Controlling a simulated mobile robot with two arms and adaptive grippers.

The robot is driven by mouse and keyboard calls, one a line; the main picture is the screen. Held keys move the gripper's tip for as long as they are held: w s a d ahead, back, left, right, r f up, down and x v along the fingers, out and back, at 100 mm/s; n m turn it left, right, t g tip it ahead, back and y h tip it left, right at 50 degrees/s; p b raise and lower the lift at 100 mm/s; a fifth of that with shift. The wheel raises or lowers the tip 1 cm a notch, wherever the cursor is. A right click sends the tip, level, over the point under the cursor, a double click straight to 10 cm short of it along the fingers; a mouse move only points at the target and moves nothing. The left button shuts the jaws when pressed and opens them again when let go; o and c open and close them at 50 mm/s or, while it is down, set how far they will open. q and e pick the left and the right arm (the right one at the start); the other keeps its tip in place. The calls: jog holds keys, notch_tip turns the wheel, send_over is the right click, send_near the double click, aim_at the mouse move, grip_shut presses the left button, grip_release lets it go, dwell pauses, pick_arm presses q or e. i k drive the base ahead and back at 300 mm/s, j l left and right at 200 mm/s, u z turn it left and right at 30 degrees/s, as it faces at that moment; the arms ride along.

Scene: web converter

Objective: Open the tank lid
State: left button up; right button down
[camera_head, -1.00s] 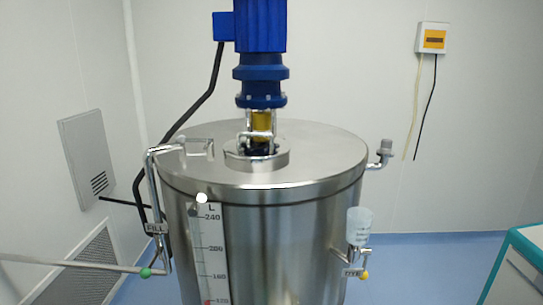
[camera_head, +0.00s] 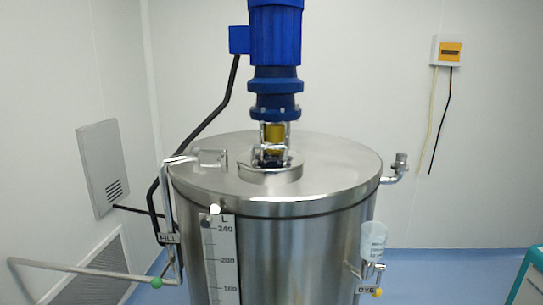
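The tank (camera_head: 290,262) is a tall steel cylinder in the middle of the head view. Its round metal lid (camera_head: 325,178) lies flat on top and looks closed. A small square metal handle or bracket (camera_head: 211,158) shows at the lid's left side. A blue motor (camera_head: 276,45) stands upright over the lid's middle, above a raised collar (camera_head: 270,178). Neither of my grippers is in view, and nothing of mine is seen touching the lid.
A fill pipe (camera_head: 169,205) with a green-tipped valve handle (camera_head: 156,284) sticks out left. A dye cup (camera_head: 373,240) and a pipe stub (camera_head: 398,168) stick out right. A teal-edged white unit (camera_head: 525,290) stands lower right. Blue floor (camera_head: 440,262) is clear right of the tank.

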aim_at(268, 158)
jog(key=i+j, duration=0.6)
jog(key=i, duration=0.25)
jog(key=l+z, duration=0.05)
